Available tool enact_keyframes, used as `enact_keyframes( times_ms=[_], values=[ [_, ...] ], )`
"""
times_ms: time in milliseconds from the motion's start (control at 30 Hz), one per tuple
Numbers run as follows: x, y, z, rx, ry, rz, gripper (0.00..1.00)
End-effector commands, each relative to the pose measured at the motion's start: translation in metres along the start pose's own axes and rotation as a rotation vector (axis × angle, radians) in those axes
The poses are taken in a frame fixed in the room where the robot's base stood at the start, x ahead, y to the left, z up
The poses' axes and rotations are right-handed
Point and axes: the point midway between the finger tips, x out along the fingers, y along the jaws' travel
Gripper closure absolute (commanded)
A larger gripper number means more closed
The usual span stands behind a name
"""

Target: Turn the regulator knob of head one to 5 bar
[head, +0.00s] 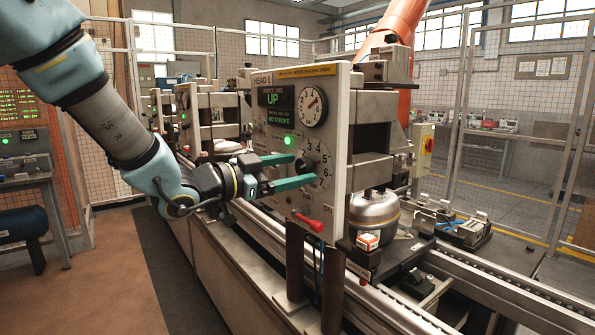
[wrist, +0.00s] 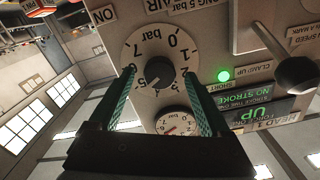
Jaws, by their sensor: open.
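The head one panel (head: 335,75) stands upright. Its dark regulator knob (head: 307,165) sits on a white dial marked in bar, partly hidden by my fingers in the head view. The wrist view shows the knob (wrist: 158,72) and its dial (wrist: 153,43) upside down. A pale mark on the knob's lower left edge is near the 5, but I cannot read its exact setting. My gripper (head: 286,170) is open, with its two teal fingers reaching to the dial. In the wrist view my gripper (wrist: 160,80) has one finger on each side of the knob, with gaps visible.
A round gauge (head: 311,104) with a red needle is above the dial. The display (head: 275,105) reads UP and NO STROKE, and a green lamp (head: 288,140) is lit. A red handle (head: 309,222) juts out below. A compressor (head: 374,212) stands behind the panel's right side.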

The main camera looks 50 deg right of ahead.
Motion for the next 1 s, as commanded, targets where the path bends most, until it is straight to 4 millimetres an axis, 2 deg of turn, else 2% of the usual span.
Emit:
enact_keyframes(
  times_ms=[300, 500, 667, 1000],
  values=[
    [-0.063, 0.000, 0.003, 0.002, -0.001, -0.004, 0.19],
    [-0.088, 0.000, 0.002, -0.001, -0.001, -0.001, 0.19],
    [-0.095, 0.001, 0.001, 0.000, -0.001, 0.000, 0.19],
    [-0.095, 0.001, 0.001, -0.001, 0.000, 0.001, 0.19]
  ],
)
